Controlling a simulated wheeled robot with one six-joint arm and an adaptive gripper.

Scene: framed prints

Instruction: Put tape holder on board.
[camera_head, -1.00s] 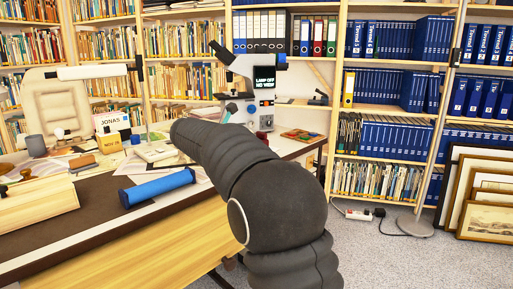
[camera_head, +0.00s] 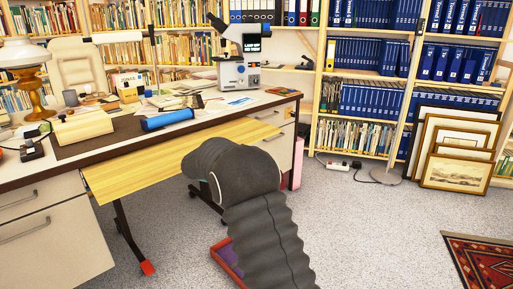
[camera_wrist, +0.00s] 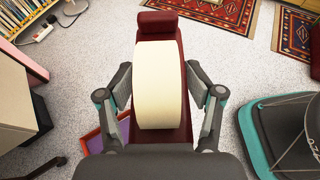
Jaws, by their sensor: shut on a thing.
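In the wrist view, my gripper (camera_wrist: 159,78) is shut on the tape holder (camera_wrist: 160,24), with one finger on each side. The holder is dark red with a wide cream tape roll, held above the grey floor. In the head view, my gripper and the holder are hidden behind my dark arm. A pale yellow wooden board (camera_head: 150,172) juts from the desk front, below the desktop; my arm covers part of its right side.
The desk (camera_head: 60,160) carries a blue roll (camera_head: 167,120), a microscope (camera_head: 232,72) and papers. A red-edged purple tray (camera_head: 226,258) lies on the floor. Framed prints (camera_head: 457,172) lean at the right shelves. The floor at right is mostly clear.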

